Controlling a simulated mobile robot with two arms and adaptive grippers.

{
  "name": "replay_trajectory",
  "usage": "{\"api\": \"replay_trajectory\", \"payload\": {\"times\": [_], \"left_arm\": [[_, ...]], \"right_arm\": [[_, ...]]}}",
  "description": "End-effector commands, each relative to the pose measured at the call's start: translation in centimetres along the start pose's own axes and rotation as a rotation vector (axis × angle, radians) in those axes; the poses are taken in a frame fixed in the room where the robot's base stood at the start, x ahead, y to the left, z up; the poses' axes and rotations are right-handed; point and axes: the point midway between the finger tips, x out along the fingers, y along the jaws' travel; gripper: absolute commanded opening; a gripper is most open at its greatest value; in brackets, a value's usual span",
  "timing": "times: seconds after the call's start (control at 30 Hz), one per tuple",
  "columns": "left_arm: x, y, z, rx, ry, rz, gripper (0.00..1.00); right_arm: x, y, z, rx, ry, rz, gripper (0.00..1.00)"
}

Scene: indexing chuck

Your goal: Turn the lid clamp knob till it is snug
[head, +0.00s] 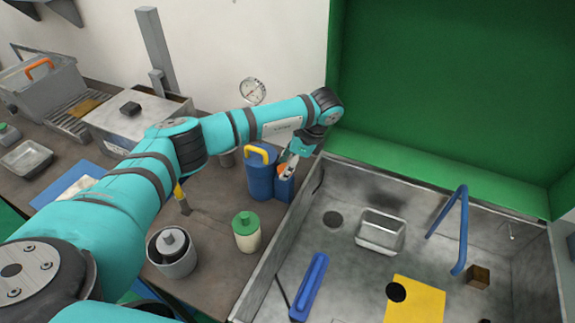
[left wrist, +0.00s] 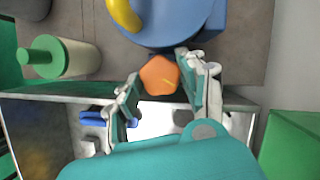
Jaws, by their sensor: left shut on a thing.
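The orange clamp knob (left wrist: 159,75) is a faceted piece at the side of a blue canister (head: 260,181) with a yellow handle (head: 262,151). The canister also shows at the top of the left wrist view (left wrist: 165,28). My left gripper (head: 288,166) has come down at the canister's right side. Its two fingers are shut on the knob, one on each side, in the left wrist view. In the head view the fingers partly hide the knob, above a small blue block (head: 284,189) beside the canister. My right gripper is in neither view.
A green-capped cream bottle (head: 246,238) and a grey round pot (head: 172,252) stand nearer on the bench. The metal basin (head: 340,265) to the right holds a blue bar, a small tray and a yellow sheet. A green panel rises behind it.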

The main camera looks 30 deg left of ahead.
Motion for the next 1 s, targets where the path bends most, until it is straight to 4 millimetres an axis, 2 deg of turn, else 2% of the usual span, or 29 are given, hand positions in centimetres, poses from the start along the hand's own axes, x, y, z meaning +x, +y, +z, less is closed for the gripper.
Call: {"api": "replay_trajectory", "payload": {"times": [0.27,0.7,1.0], "left_arm": [[0.1,0.0,0.0,0.115,0.002,-0.052,0.09],[0.3,0.2,0.0,0.426,0.001,-0.181,0.09],[0.1,0.3,0.1,0.567,0.001,-0.240,0.09]], "right_arm": [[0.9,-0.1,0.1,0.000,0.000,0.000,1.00],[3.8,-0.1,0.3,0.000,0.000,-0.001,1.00],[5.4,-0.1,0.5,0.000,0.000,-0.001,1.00]]}}
